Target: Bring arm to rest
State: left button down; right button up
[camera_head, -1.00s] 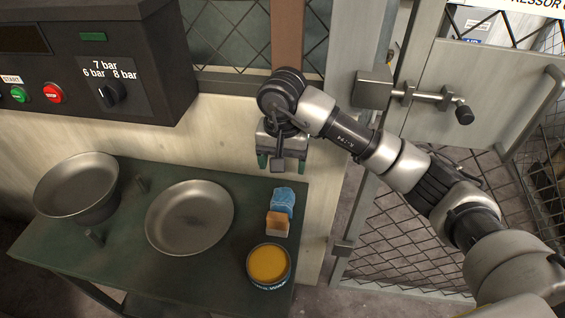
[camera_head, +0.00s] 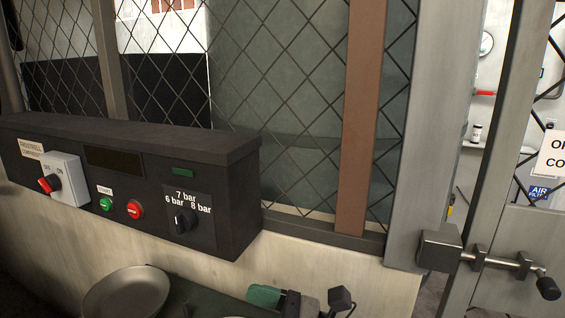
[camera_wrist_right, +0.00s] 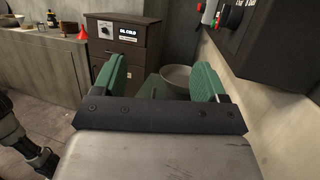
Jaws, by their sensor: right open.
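My right gripper (camera_head: 290,301) shows at the bottom edge of the head view, with a green finger pad pointing left. Most of my right arm is out of frame. In the right wrist view the gripper (camera_wrist_right: 158,76) has its two green fingers spread wide with nothing held between them. A metal bowl (camera_head: 128,293) stands on the bench at the lower left of the head view, cut off by the frame. A bowl (camera_wrist_right: 176,79) also shows beyond the fingers in the wrist view. My left gripper is not in view.
A dark control box (camera_head: 150,160) with a red-handled switch, buttons and a pressure knob juts from the wall. A gate latch (camera_head: 490,261) is at the right. In the wrist view, a dark cabinet (camera_wrist_right: 122,55) and a counter with a red funnel (camera_wrist_right: 83,34) stand beyond.

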jog(key=w+d+f+m+t+h, duration=0.15)
jog(key=d+m+t+h, duration=0.4)
jog(key=m+t, duration=0.6)
jog(key=w+d+m+t+h, duration=0.3)
jog(key=d+m+t+h, duration=0.25)
jog(key=m, duration=1.05)
jog(key=s+d+f+m+g+h, duration=0.2)
jog(key=d+f+m+g+h, duration=0.1)
jog(key=d+f+m+h, duration=0.35)
jog(key=s+d+f+m+g+h, duration=0.3)
jog(key=d+f+m+h, duration=0.15)
jog(key=f+m, duration=0.4)
jog(key=s+d+f+m+g+y, duration=0.1)
jog(key=s+f+m+g, duration=0.35)
jog(key=s, duration=0.45)
jog(key=s+d+f+m+g, duration=0.2)
jog(key=s+f+m+g, duration=0.3)
jog(key=s, duration=0.3)
notch_tip(320, 180, down, 25)
jog(key=s+n+g+p, duration=0.1)
jog(key=s+g, duration=0.1)
jog(key=s+d+f+g+p, duration=0.1)
jog(key=s+d+f, duration=0.1)
jog(key=s+f, duration=1.2)
jog(key=shift+s+d+f, duration=0.3)
jog(key=shift+s+f, duration=0.1)
jog(key=shift+s, duration=0.5)
jog(key=shift+o, duration=0.3)
jog(key=shift+g, duration=0.25)
